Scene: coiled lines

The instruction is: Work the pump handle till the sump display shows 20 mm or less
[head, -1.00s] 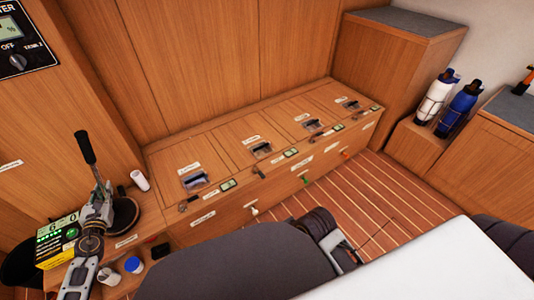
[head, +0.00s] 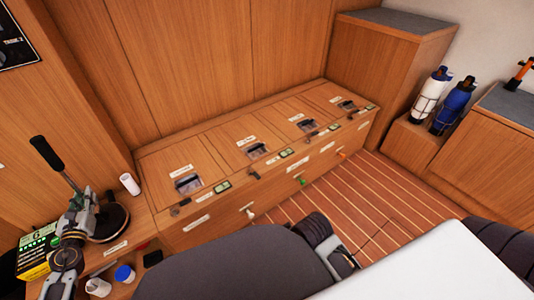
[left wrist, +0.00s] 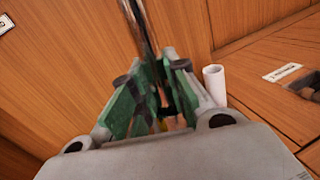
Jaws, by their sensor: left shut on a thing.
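The pump handle is a metal lever with a black grip (head: 47,153), at the left of the head view, leaning to the left. It rises from a round dark pump base (head: 108,221) on the counter. My left gripper (head: 82,204) is shut on the lever's shaft below the black grip. In the left wrist view, the shaft (left wrist: 140,25) runs up between the green-padded fingers of the left gripper (left wrist: 152,92). I cannot make out a sump reading. My right gripper is not in view.
A white cylinder (head: 130,184) stands behind the pump. A green-and-yellow box (head: 36,250), a white cup (head: 98,287) and a blue-lidded jar (head: 125,274) stand near my left arm. A bench with several latched lids (head: 215,155) runs to the right. The striped floor (head: 345,195) is clear.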

